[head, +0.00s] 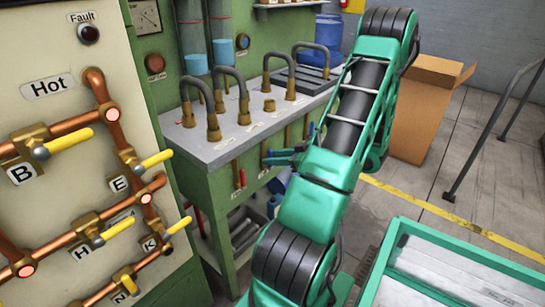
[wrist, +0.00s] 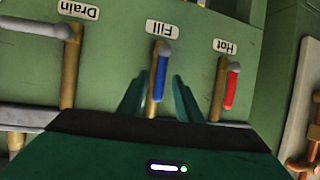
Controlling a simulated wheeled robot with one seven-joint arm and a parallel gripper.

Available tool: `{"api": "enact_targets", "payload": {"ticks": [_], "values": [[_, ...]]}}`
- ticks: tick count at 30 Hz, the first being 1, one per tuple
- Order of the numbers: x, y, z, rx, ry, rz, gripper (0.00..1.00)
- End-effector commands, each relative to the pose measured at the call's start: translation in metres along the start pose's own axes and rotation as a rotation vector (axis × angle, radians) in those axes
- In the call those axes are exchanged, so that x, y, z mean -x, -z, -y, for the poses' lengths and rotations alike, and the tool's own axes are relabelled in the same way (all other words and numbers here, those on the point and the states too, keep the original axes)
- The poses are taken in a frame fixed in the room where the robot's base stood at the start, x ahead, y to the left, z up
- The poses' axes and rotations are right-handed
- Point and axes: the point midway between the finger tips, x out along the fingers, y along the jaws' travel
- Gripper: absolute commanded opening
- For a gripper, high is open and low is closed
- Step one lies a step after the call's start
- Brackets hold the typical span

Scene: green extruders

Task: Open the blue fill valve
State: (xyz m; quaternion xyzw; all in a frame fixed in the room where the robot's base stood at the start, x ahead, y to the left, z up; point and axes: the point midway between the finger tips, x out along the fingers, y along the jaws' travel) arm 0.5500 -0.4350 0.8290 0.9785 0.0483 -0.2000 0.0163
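The blue fill valve handle (wrist: 161,78) is in the wrist view, beneath an upside-down "Fill" label (wrist: 162,27). It lies along its brass pipe (wrist: 152,105). My gripper (wrist: 160,88) is open, with one dark green finger on each side of the handle and pipe in the picture. I cannot tell whether either finger touches them. In the head view my gripper (head: 268,158) is at the front of the green cabinet (head: 222,188), below the grey counter. The fill handle cannot be clearly made out there.
A red "Hot" handle (wrist: 231,89) hangs close to the right finger in the wrist view. The "Drain" pipe (wrist: 70,75) is at left. In the head view, a copper pipe panel (head: 60,180) stands left and a cardboard box (head: 418,110) right.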

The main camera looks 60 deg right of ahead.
Motion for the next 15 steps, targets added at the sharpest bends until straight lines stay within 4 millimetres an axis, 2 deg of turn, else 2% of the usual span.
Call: {"api": "enact_targets", "payload": {"ticks": [8,11,15], "values": [[0.001,0.002,-0.001,0.002,0.000,-0.004,0.32],[0.010,0.002,-0.001,0.002,-0.002,-0.005,0.32],[0.032,0.002,-0.002,0.002,-0.005,-0.004,0.32]]}}
